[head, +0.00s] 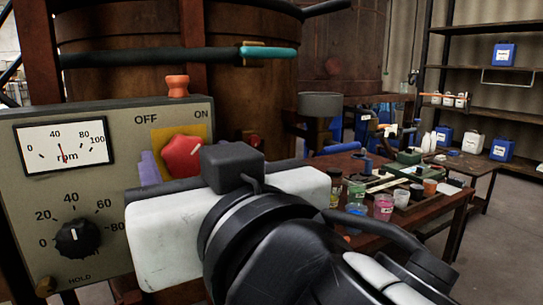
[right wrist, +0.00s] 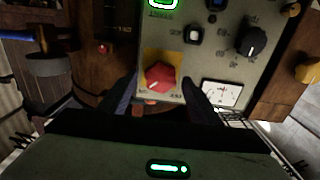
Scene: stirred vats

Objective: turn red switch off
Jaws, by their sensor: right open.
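The red switch (head: 182,157) is a faceted red knob on a yellow plate, on a beige control panel (head: 110,125) marked OFF at left and ON at right. Its white mark points up and right, toward ON. My right gripper (head: 200,168) is in front of the panel, its pale body hiding the panel's lower right. In the right wrist view the red switch (right wrist: 160,78) shows between the two open fingers (right wrist: 160,84), one on each side; I cannot tell whether they touch it. My left gripper is not in view.
The panel also holds an rpm gauge (head: 64,145) and a black knob (head: 74,238). A wooden vat (head: 130,50) with a teal-ended bar (head: 268,53) stands behind. A table (head: 450,205) with jars and a shelf (head: 480,110) are at right.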

